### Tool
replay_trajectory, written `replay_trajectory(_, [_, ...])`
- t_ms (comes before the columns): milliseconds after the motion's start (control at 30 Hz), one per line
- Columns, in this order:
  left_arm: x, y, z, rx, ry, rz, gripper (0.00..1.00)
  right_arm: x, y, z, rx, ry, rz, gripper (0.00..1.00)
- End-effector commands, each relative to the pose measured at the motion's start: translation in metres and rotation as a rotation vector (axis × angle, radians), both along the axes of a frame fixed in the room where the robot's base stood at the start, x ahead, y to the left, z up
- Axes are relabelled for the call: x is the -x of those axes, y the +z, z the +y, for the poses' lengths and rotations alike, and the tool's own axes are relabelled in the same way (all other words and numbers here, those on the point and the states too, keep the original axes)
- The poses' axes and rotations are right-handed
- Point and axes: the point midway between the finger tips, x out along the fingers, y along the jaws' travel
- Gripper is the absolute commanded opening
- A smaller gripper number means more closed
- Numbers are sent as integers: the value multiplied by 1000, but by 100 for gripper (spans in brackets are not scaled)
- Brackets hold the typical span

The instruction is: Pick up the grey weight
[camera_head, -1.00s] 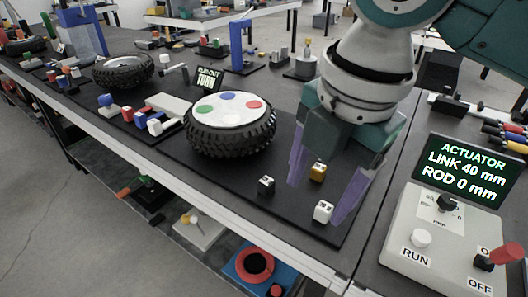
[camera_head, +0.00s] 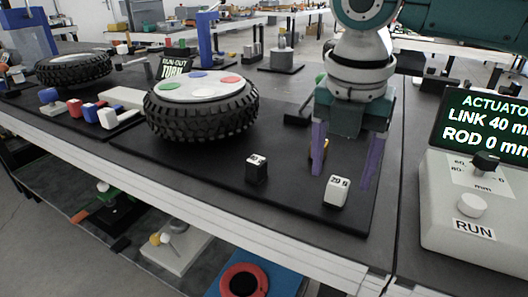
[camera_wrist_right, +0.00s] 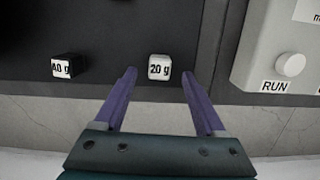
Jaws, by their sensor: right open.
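A pale grey-white block marked 20 g (camera_head: 337,190) stands near the front right of the black mat. It also shows in the right wrist view (camera_wrist_right: 159,68), centred just past the gap between the fingertips. A dark block with a white label (camera_head: 257,169) stands to its left, marked 40 g in the right wrist view (camera_wrist_right: 67,67). A gold block (camera_head: 325,149) is mostly hidden behind a finger. My right gripper (camera_head: 344,172) is open and empty, with its purple fingers pointing down, just behind the pale block in the head view. My left gripper is out of view.
A tyre with a white top and coloured discs (camera_head: 202,105) stands left on the mat. A grey control box (camera_head: 470,220) and a display (camera_head: 487,125) are at the right. The table's front edge (camera_head: 300,258) is close to the blocks.

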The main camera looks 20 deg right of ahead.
Motion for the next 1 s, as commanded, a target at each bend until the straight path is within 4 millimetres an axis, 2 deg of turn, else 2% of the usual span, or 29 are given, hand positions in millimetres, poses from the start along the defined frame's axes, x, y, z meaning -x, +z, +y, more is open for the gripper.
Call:
replay_trajectory(33, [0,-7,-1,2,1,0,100,-1,-12,-2,1,-3,4,72])
replay_trajectory(200, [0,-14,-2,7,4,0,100,-4,-35,-5,0,0,2,72])
replay_trajectory(500, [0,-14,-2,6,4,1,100,-5,-39,-6,1,1,-1,72])
replay_trajectory(1000, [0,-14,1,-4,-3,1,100,-5,-39,-6,1,0,-1,17])
